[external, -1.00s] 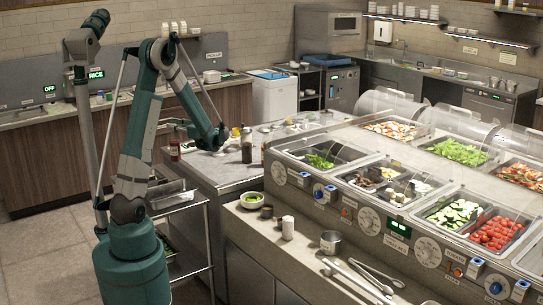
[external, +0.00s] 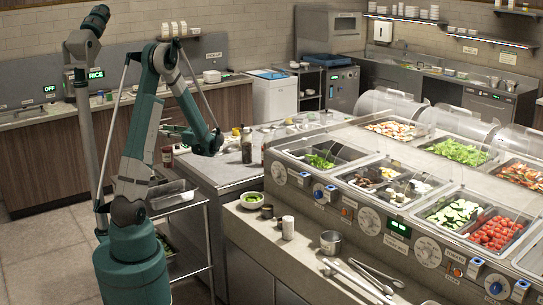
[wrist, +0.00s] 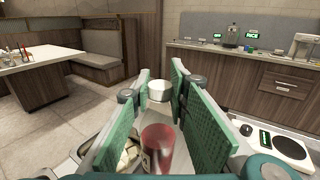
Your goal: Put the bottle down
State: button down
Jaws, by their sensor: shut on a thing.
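The dark red bottle (external: 167,157) shows in the external view just beyond the left end of the steel counter, beside the end of my arm. In the wrist view the red bottle (wrist: 157,148), with a pale label, is between the green-padded fingers of my gripper (wrist: 160,88). My gripper is shut on it. The bottle looks roughly upright. In the external view the fingers are small and hard to make out, and I cannot tell whether the bottle's base touches anything.
A cart with trays (external: 172,197) stands below and left of the counter (external: 207,172). Another dark bottle (external: 246,148) stands on the counter. A wooden counter (external: 45,155) runs along the back wall.

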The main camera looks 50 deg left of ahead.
aim_at(168, 147)
jog(key=shift+f+b, duration=0.45)
jog(key=shift+f, duration=1.8)
jog(key=shift+f+b, duration=0.5)
jog(key=shift+f, duration=1.5)
jog(key=c, duration=2.2)
grip_release()
jog(key=shift+c, duration=0.2)
jog(key=shift+w+d, duration=0.1)
jog(key=p+v, duration=0.1)
jog(key=v, duration=1)
jog(key=shift+d+p, duration=0.35)
